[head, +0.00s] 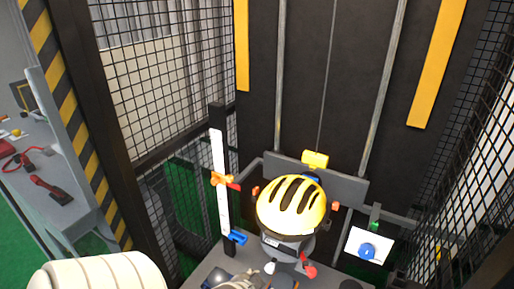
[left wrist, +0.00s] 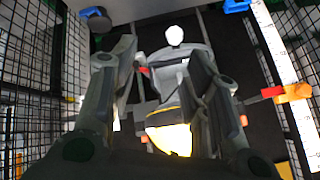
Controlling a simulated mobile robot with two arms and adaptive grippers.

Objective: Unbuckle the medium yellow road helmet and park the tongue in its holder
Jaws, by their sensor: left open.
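The yellow helmet (head: 292,205) with dark vents sits on a grey headform on the carriage in the head view. Its yellow shell also shows low in the left wrist view (left wrist: 170,138). A red part (head: 308,268) sits at the front right below the helmet; a red piece also shows in the left wrist view (left wrist: 143,70). Whether it is the buckle or the holder, I cannot tell. My left gripper (left wrist: 160,92) is open, its fingers on either side of the headform in that view, with nothing seen held. Strap and tongue are not clear. My right gripper is not in view.
A white upright scale (head: 220,175) with an orange slider (head: 224,180) and blue clamp (head: 236,238) stands left of the helmet. A white panel with a blue knob (head: 368,250) is at right. Mesh walls enclose the tower. A side bench (head: 70,212) holds red tools.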

